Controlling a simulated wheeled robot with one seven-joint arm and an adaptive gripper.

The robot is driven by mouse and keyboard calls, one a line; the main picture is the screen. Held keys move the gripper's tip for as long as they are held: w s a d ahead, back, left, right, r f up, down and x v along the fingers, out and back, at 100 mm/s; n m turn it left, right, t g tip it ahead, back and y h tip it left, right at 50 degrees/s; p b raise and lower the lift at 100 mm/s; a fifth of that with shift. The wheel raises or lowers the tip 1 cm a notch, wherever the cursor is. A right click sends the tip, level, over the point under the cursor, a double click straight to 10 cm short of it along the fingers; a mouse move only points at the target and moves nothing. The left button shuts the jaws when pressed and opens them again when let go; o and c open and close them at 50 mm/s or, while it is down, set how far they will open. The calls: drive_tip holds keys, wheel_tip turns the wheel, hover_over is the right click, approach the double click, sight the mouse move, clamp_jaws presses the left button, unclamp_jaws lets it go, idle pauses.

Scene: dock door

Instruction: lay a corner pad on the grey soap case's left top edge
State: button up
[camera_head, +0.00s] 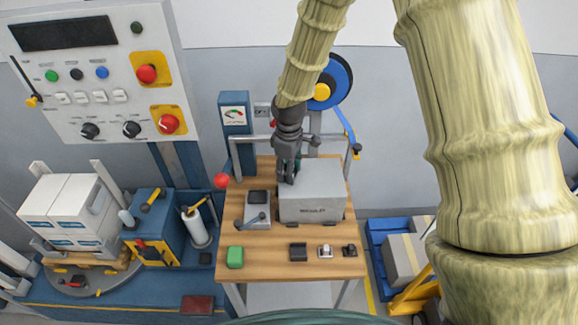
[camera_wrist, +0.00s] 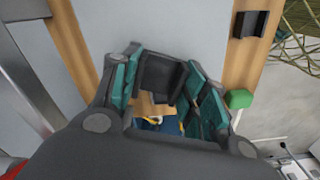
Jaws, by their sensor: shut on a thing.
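The grey soap case (camera_head: 318,207) stands on the wooden bench, with dark lettering on its front. It also fills the top middle of the wrist view (camera_wrist: 125,25). My gripper (camera_head: 289,179) points down at the case's left top edge. In the wrist view my gripper (camera_wrist: 165,90) is shut on a black corner pad (camera_wrist: 160,75), held between its teal finger pads. The held pad is right by the case's edge; I cannot tell whether it touches. Another black pad (camera_head: 298,252) lies on the bench in front of the case and shows in the wrist view (camera_wrist: 250,22).
On the wooden bench (camera_head: 270,240), a green block (camera_head: 235,257) is at front left and a grey device with a lever (camera_head: 257,210) stands left of the case. Small fittings (camera_head: 325,251) lie at front right. A strap reel (camera_head: 333,80) stands behind.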

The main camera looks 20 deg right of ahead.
drive_tip(key=shift+f, duration=0.2)
drive_tip(key=o, duration=0.8)
drive_tip(key=shift+o, duration=0.2)
wheel_tip(320, 180, up, 12)
drive_tip(key=b, duration=0.5)
drive_tip(key=shift+r, duration=0.25)
